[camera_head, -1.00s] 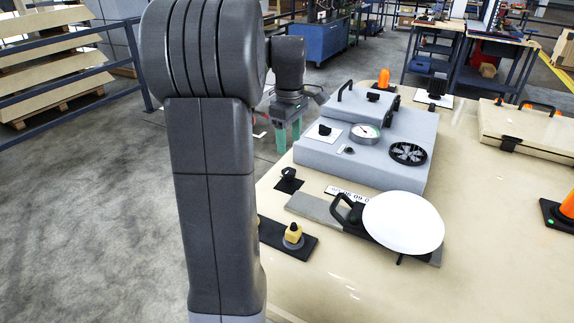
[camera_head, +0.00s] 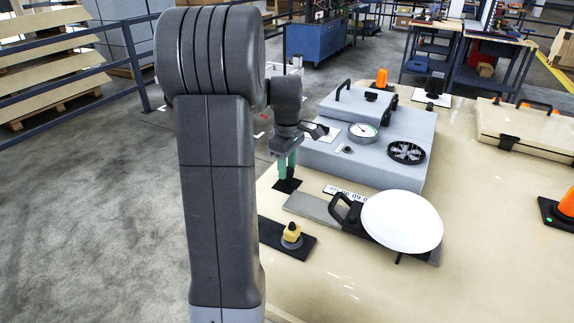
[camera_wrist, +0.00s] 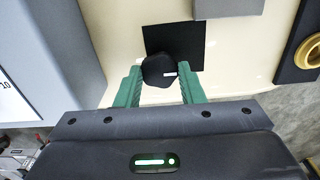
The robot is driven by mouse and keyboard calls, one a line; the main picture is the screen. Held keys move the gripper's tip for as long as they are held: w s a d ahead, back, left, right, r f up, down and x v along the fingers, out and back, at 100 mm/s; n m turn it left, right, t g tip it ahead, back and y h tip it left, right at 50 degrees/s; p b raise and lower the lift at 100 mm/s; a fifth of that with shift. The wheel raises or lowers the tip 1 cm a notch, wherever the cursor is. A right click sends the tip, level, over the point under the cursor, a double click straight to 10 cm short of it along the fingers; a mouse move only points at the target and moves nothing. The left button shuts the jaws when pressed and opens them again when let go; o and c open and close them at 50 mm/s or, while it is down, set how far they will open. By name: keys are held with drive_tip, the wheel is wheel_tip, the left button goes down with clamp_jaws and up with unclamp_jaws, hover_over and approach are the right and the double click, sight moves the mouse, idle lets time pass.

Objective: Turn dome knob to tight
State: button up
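A rounded black knob (camera_wrist: 158,71) with a small pale mark sits on a flat black square plate (camera_wrist: 188,40) on the tabletop. The plate also shows in the head view (camera_head: 286,186), where the knob is hidden behind my fingers. My gripper (camera_wrist: 160,72) points down at the knob, with one green finger on each side of it. The fingers are apart and the knob lies between their tips. I cannot tell whether either finger touches it. My gripper also shows in the head view (camera_head: 286,172) just above the plate.
A grey stepped housing (camera_head: 325,153) with a gauge (camera_head: 362,131) and a black handwheel (camera_head: 406,153) stands behind. A yellow knob (camera_head: 291,232) on a black plate is in front. A white disc (camera_head: 402,222) lies to the right. The table's right front is clear.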

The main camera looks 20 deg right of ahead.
drive_tip(key=c, duration=0.4)
drive_tip(key=m+p, duration=0.1)
drive_tip(key=m, duration=0.2)
drive_tip(key=shift+r+m+p, duration=0.1)
drive_tip(key=shift+m+p, duration=0.3)
drive_tip(key=m+p, duration=0.1)
drive_tip(key=m, duration=0.3)
drive_tip(key=shift+m, duration=0.3)
drive_tip(key=m+p, duration=0.1)
drive_tip(key=m, duration=0.3)
drive_tip(key=m+p, duration=0.1)
drive_tip(key=m, duration=0.4)
